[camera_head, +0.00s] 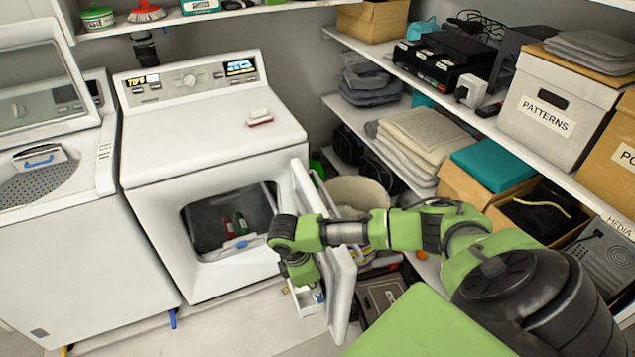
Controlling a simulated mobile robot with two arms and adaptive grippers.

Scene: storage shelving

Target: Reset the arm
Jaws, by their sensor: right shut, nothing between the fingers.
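My right arm reaches in from the lower right, its green links running left across the view. My right gripper (305,296) hangs below the wrist, pointing down. It is small and partly hidden by the wrist, but it is shut and empty. It is in front of the dryer's opening, close beside the open dryer door (342,285); I cannot tell whether they touch. My left gripper is not in view.
The white dryer (215,145) stands open with a few small items inside and a brush-like item on top. A washer (70,220) with its lid raised stands left. Shelves with boxes, including a "PATTERNS" box (550,105), and folded towels (420,135) fill the right. Floor shows at lower left.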

